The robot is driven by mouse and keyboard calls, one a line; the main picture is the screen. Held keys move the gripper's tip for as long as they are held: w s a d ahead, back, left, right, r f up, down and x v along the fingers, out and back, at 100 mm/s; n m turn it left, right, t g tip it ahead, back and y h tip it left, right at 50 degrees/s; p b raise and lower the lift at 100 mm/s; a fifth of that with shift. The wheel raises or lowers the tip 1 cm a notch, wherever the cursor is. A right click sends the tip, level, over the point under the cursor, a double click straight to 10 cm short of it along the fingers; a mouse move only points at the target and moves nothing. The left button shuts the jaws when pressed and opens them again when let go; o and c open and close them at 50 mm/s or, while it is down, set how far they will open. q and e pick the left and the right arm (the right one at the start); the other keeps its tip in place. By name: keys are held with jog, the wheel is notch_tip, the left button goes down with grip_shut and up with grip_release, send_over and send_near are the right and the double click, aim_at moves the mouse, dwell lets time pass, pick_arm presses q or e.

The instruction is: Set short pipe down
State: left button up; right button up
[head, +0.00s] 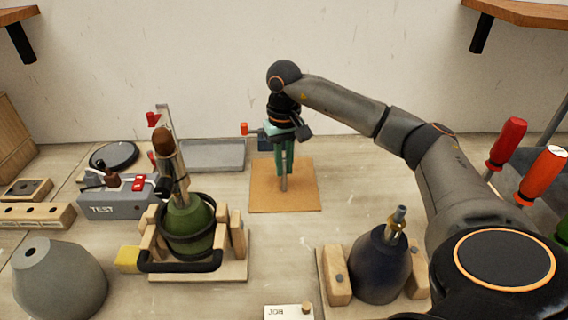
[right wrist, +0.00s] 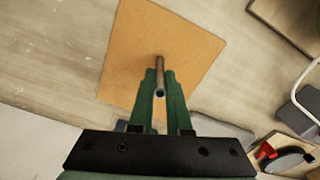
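My right gripper (head: 284,170) points straight down over the tan square mat (head: 305,200). Its green fingers are shut on the short pipe (head: 283,184), a thin metal tube held upright. In the right wrist view the pipe (right wrist: 159,78) shows between the fingertips (right wrist: 160,75), with the mat (right wrist: 190,45) beyond it. The pipe's lower end is at or just above the mat; I cannot tell if it touches. My left gripper is not in view.
A grey tray (head: 213,155) and TEST box (head: 118,205) lie left of the mat. Screwdrivers (head: 507,142) stand far right. The mat around the pipe is clear.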

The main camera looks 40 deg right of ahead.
jog(key=o, duration=0.5)
jog(key=shift+c, duration=0.2)
jog(key=shift+r, duration=0.65)
notch_tip(320, 180, up, 10)
jog(key=shift+p, duration=0.7)
jog(key=shift+r, duration=0.5)
